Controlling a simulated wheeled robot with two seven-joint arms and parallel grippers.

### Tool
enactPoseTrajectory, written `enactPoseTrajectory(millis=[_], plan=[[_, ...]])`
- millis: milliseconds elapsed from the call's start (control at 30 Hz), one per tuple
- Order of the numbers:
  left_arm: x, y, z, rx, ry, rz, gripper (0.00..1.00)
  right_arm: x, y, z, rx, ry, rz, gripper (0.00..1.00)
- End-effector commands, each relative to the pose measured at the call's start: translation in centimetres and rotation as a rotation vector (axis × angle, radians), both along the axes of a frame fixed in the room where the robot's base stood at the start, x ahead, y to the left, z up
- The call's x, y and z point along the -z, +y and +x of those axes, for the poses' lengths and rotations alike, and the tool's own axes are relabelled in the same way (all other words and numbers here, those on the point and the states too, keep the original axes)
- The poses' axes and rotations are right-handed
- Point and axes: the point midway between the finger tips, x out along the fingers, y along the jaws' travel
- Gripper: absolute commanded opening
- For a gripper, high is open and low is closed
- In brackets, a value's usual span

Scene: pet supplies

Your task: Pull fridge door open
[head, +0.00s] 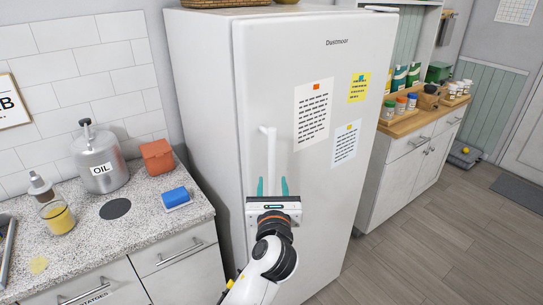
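The white fridge (202,110) stands in the middle of the head view. Its front door (345,45) looks shut and carries several paper notes. A white vertical handle (269,150) runs down the door's left side. My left gripper (272,187) is upright in front of the handle's lower end. Its two teal fingertips are apart, one on each side of the handle as seen from here. I cannot tell whether they touch it. The gripper body hides what lies below the handle. My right gripper is not in view.
A wooden-topped cabinet (405,180) with jars stands right of the fridge. The wooden floor (425,255) at front right is clear.

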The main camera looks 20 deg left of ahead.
Motion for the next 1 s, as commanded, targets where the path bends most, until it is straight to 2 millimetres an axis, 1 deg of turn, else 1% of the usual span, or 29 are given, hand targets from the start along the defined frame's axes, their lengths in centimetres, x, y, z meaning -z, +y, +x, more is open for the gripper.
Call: enactPoseTrajectory(millis=[167, 400, 500, 600, 700, 1000], plan=[[-0.2, 1.0, 3.0, -0.001, 0.0, 0.001, 0.4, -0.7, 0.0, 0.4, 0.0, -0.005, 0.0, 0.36], [-0.1, 2.5, 7.6, 0.0, 0.003, -0.002, 0.4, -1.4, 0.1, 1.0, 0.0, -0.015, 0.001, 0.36], [0.0, 3.0, 9.0, 0.001, 0.002, -0.003, 0.4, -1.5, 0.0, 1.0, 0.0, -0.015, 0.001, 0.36], [0.0, 3.3, 9.9, 0.001, 0.001, -0.003, 0.4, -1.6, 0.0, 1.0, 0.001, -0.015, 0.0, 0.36], [0.1, 3.4, 10.5, 0.002, 0.001, -0.003, 0.4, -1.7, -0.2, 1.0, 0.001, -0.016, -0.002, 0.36], [0.1, 3.5, 10.7, 0.002, 0.002, -0.005, 0.4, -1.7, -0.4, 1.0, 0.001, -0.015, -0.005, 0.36]])
